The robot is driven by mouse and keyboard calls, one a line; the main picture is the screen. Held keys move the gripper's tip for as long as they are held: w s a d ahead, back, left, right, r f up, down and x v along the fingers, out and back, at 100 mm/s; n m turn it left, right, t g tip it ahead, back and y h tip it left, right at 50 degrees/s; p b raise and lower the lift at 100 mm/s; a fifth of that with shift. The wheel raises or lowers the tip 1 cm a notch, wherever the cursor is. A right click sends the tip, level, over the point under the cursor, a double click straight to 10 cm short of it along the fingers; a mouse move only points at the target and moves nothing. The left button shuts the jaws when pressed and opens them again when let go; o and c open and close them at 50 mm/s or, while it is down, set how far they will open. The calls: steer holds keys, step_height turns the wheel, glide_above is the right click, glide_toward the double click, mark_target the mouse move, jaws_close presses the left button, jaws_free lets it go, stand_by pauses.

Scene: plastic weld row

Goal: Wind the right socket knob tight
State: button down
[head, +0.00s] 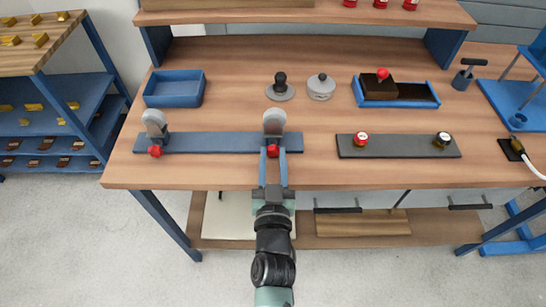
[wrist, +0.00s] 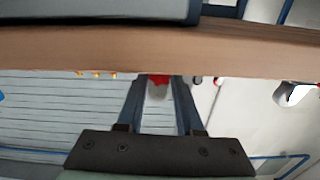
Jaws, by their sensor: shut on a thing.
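A long blue-grey rail (head: 212,143) lies near the front of the bench and carries two grey upright sockets. The right socket (head: 274,121) has a red knob (head: 272,151) on its front, low down. The left socket (head: 154,122) has a matching red knob (head: 155,151). My gripper (head: 273,155) reaches in from the front edge, its two blue-grey fingers either side of the right knob and shut on it. In the wrist view the red knob (wrist: 158,79) shows between the fingertips, partly hidden by the bench edge. How far the knob is turned cannot be told.
A dark plate (head: 400,153) with a red-capped and a black-capped gauge lies to the right. Bare wood surrounds the rail.

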steer(key=shift+m, duration=0.4)
steer(key=shift+d+m, duration=0.1)
steer(key=shift+m, duration=2.4)
steer(key=shift+b, duration=0.3)
steer(key=c, duration=0.5)
jaws_free()
steer(key=shift+c, duration=0.2)
steer(key=s, duration=1.3)
steer(key=shift+b, duration=0.4)
